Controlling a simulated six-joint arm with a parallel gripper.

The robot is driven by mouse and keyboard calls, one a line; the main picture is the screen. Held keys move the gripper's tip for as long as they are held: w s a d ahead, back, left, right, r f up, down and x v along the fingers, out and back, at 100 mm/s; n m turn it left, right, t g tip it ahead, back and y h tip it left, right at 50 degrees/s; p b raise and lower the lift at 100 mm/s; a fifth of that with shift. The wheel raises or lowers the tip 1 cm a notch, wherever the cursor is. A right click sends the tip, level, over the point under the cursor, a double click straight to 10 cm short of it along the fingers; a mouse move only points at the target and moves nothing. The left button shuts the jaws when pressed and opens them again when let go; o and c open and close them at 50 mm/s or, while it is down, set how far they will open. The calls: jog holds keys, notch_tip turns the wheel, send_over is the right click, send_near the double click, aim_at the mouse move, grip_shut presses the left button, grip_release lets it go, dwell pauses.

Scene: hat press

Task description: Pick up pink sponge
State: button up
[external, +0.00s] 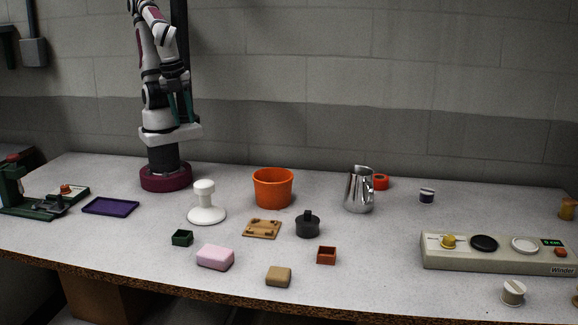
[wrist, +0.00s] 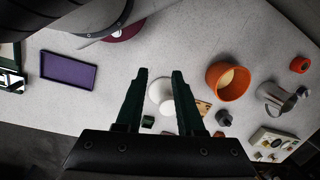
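The pink sponge (external: 215,257) is a rounded block lying flat on the table near its front edge, left of the middle. In the wrist view I cannot make it out clearly; my gripper's body covers much of the lower part. My gripper (external: 181,106) hangs high beside my arm at the back left, well away from the sponge. In the wrist view my gripper (wrist: 161,73) shows two dark green fingers apart with nothing held between them.
Near the sponge are a small green box (external: 182,238), a tan block (external: 278,276), a white stand (external: 205,207) and a wooden plate (external: 262,229). An orange pot (external: 273,187) and a metal pitcher (external: 359,190) stand farther back. A purple tray (external: 110,206) lies left.

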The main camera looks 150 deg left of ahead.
jog(key=o, duration=0.9)
jog(key=w+d+r+m, duration=0.1)
jog(key=w+d+r, duration=0.15)
jog(key=w, duration=0.95)
jog(key=m+h, duration=0.2)
jog(key=m, duration=0.2)
send_over(215, 251)
notch_tip(215, 251, down, 10)
jog(key=r, duration=0.1)
notch_tip(215, 251, down, 15)
